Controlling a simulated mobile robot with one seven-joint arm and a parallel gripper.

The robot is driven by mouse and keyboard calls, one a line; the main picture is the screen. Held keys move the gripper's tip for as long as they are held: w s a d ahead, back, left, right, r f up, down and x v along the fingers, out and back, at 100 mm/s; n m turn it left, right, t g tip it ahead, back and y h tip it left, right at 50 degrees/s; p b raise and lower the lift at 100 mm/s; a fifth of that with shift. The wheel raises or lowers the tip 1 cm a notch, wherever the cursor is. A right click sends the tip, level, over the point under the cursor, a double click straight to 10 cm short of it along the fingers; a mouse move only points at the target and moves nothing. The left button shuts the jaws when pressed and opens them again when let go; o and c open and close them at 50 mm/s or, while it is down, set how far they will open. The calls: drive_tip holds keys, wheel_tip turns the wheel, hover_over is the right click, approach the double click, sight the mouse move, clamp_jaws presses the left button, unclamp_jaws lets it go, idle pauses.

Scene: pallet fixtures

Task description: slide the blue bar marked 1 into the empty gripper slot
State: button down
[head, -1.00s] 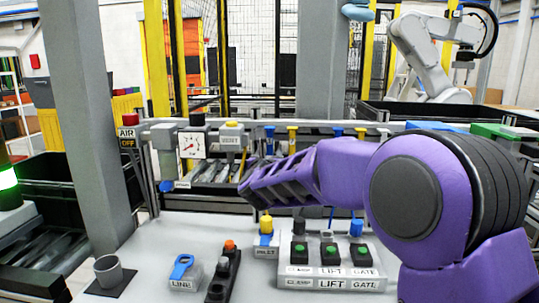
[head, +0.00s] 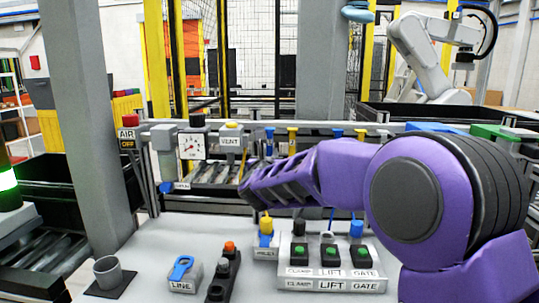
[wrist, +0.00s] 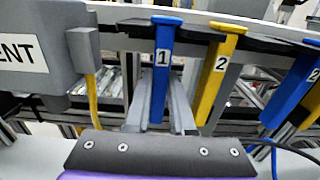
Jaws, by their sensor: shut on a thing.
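The blue bar marked 1 (wrist: 160,62) stands upright in the wrist view, its wider top at the dark rail (wrist: 120,28). My gripper (wrist: 158,108) is shut on its lower part, with one grey finger on each side. In the head view the blue bar (head: 269,138) shows above my purple wrist, which hides the fingers. The yellow bar marked 2 (wrist: 219,72) hangs just right of it, apart from my fingers. I cannot make out the empty gripper slot for certain; a gap shows between the yellow bar and the blue bar (wrist: 292,90) farther right.
A grey VENT box (wrist: 40,50) stands close left of the bar, with a yellow strip beside it. Below my arm are the CLAMP, LIFT and GATE buttons (head: 331,257), a PILOT knob (head: 266,225) and a LINE lever (head: 182,267). A gauge (head: 191,146) stands left.

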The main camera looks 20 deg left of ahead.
sight(269, 152)
drive_tip(key=shift+r+b, duration=0.1)
drive_tip(key=shift+b, duration=0.3)
drive_tip(key=shift+s, duration=0.1)
drive_tip(key=shift+s, duration=0.15)
drive_tip(key=shift+b+v, duration=0.4)
drive_tip(key=shift+v, duration=2.35)
drive_tip(key=shift+r, duration=0.15)
